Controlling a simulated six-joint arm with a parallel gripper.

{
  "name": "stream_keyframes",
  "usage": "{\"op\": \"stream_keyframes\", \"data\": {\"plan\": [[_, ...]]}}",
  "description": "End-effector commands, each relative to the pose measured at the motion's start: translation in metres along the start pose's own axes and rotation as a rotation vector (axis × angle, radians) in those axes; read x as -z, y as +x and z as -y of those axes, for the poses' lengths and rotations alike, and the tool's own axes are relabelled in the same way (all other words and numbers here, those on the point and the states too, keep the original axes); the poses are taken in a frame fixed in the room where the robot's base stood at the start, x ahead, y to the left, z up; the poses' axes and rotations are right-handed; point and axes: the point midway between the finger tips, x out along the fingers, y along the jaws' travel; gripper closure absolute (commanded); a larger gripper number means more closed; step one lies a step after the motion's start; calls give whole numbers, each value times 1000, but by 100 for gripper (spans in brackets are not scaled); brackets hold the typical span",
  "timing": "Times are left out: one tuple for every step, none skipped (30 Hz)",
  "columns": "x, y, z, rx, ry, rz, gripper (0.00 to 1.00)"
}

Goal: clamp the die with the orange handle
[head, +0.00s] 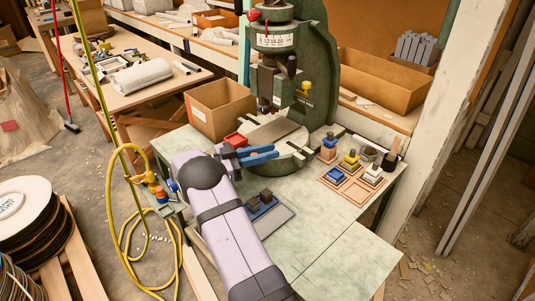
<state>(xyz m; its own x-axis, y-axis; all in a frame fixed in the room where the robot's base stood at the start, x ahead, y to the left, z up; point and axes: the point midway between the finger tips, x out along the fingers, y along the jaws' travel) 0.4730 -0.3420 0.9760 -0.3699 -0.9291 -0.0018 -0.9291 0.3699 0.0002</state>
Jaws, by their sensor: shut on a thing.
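My gripper (262,155) has blue fingers and is at the front left of the green fly press (318,60), beside its round bed (285,158). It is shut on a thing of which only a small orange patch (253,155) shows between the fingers. This appears to be the die with the orange handle; its body is hidden by the fingers and my arm. A pale slanted plate (272,133) is on the press bed, behind the fingers. The dark ram (267,85) hangs above it, with a gap. I cannot tell whether the die touches the bed.
A wooden tray (350,196) at the right holds dies with blue (329,142), yellow (351,159) and white (374,171) handles. Dark blocks (262,203) sit near my arm. The front right tabletop is clear.

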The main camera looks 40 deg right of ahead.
Motion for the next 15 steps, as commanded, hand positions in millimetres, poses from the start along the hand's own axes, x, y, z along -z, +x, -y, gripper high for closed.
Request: {"op": "stream_keyframes", "data": {"plan": [[0, 0, 0, -6, 0, -3, 100], [0, 0, 0, -8, 0, -3, 100], [1, 0, 0, -10, -1, -4, 100], [1, 0, 0, -11, -1, -4, 100], [1, 0, -1, -11, -1, -4, 100], [1, 0, -1, -12, -1, -4, 100], [1, 0, -1, -12, -1, -4, 100], [1, 0, -1, -11, -1, -5, 100], [1, 0, -1, -11, -1, -5, 100], [1, 0, -1, -11, -1, -5, 100], [1, 0, -1, -11, -1, -5, 100], [1, 0, -1, -11, -1, -5, 100], [1, 0, -1, -11, -1, -5, 100], [1, 0, -1, -11, -1, -5, 73], [1, 0, -1, -11, -1, -4, 64]]}}
